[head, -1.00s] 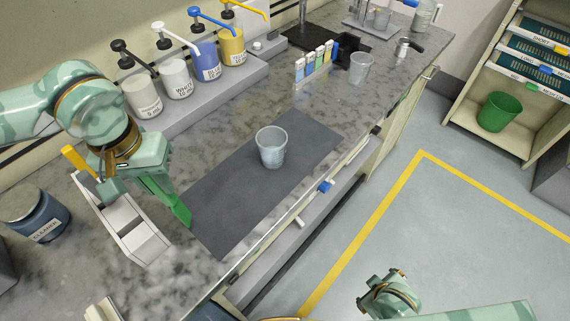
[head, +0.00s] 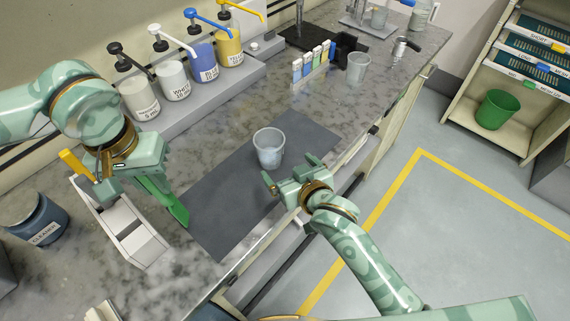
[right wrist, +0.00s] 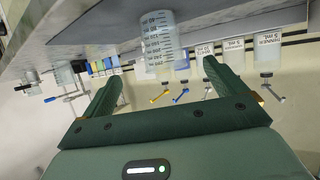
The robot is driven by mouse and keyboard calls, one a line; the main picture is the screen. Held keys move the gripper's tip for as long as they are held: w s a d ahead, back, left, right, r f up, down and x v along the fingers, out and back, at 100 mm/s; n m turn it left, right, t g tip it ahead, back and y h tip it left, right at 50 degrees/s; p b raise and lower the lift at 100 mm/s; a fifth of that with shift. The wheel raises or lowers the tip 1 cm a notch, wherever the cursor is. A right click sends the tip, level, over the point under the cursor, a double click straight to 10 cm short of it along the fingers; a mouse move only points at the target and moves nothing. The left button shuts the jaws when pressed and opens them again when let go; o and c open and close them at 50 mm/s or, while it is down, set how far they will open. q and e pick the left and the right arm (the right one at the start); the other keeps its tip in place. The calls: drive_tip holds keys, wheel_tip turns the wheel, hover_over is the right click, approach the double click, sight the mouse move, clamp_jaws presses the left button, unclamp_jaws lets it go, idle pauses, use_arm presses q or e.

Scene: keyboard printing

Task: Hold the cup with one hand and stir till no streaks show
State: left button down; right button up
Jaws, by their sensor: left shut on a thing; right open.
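A clear graduated cup (head: 268,150) stands upright on the dark grey mat (head: 225,200). I cannot make out streaks inside it. My right gripper (head: 290,173) is open just in front of the cup, its fingers pointing toward it and apart from it. In the right wrist view the marked cup (right wrist: 163,45) shows upside down beyond and between the two open fingers (right wrist: 158,85). My left gripper (head: 143,178) is shut on a green stirring spatula (head: 172,205), left of the mat. The spatula slants down, its tip near the mat's left edge. Its held end is hidden.
Pump bottles (head: 172,80) line the back of the counter. A white rack (head: 135,240) with a yellow-handled tool (head: 75,163) stands below the left arm, beside a cleaner jar (head: 38,220). Another cup (head: 357,67) stands at the back right. Mat around the cup is clear.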

sight(162, 195)
use_arm(q)
wheel_tip(162, 195, down, 4)
drive_tip(key=b, duration=0.4)
drive_tip(key=shift+w+f, duration=0.15)
drive_tip(key=shift+f, duration=0.1)
use_arm(e)
drive_tip(key=x, duration=1.1)
drive_tip(key=shift+w+a, duration=0.1)
drive_tip(key=shift+a, duration=0.15)
use_arm(q)
drive_tip(key=shift+f, duration=0.15)
use_arm(e)
drive_tip(key=shift+w+a+f, duration=0.1)
drive_tip(key=shift+w+a, duration=0.05)
drive_tip(key=shift+w, duration=0.25)
drive_tip(key=shift+c, duration=0.4)
drive_tip(key=c, duration=1.4)
